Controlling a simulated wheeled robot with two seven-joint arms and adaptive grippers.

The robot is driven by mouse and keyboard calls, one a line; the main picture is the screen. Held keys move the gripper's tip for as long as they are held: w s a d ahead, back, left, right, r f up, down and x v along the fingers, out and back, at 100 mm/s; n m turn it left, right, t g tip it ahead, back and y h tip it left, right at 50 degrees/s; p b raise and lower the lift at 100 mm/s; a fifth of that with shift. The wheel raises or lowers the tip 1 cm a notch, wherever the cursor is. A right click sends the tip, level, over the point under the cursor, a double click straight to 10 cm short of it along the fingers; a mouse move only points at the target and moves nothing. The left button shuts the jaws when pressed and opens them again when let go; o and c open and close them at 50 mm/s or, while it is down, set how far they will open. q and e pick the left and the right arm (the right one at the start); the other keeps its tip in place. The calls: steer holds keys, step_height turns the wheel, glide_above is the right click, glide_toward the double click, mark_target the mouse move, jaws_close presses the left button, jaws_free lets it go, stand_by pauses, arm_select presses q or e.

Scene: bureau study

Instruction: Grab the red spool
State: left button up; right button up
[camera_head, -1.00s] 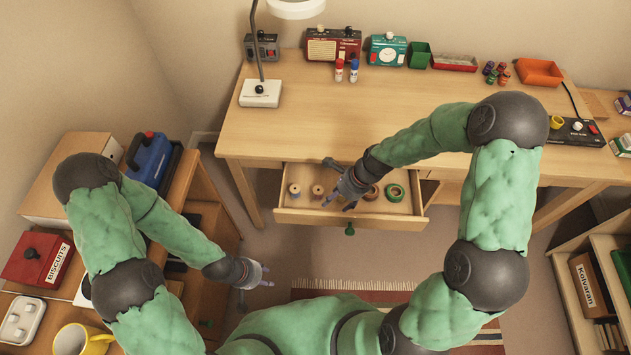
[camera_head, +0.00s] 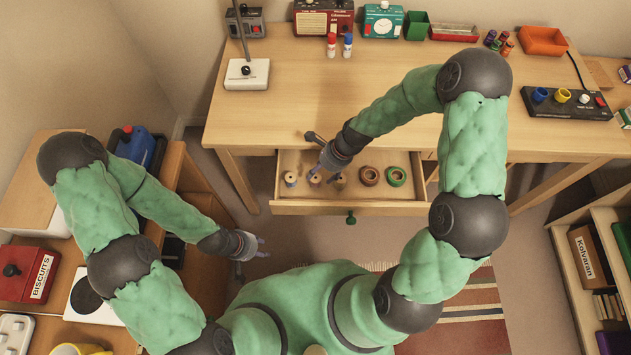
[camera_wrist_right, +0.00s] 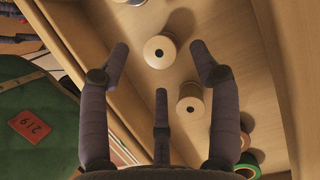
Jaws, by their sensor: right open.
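The open drawer (camera_head: 300,208) holds three small spools in a row, then two tape rolls. The left spool (camera_head: 291,178) is pale tan. The middle spool (camera_head: 315,176) is partly covered by my right gripper; in the right wrist view it is a pale-topped spool (camera_wrist_right: 160,52) between the spread fingertips, not touched. The right-hand spool (camera_head: 340,181) also shows in the wrist view (camera_wrist_right: 190,104). None looks clearly red. My right gripper (camera_head: 321,170) is open and empty above the drawer. My left gripper (camera_head: 263,247) looks open and empty, left of and nearer than the drawer.
A brown tape roll (camera_head: 369,176) and a green tape roll (camera_head: 396,177) lie right of the spools. The drawer walls and the desk edge (camera_head: 400,152) are close to my right gripper. The desktop (camera_head: 300,110) is mostly clear in the middle.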

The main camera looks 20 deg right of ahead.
mark_target(316, 178)
steer(key=b+x, duration=0.3)
steer(key=x, duration=0.2)
steer(key=shift+f, duration=0.15)
steer(key=c, duration=1)
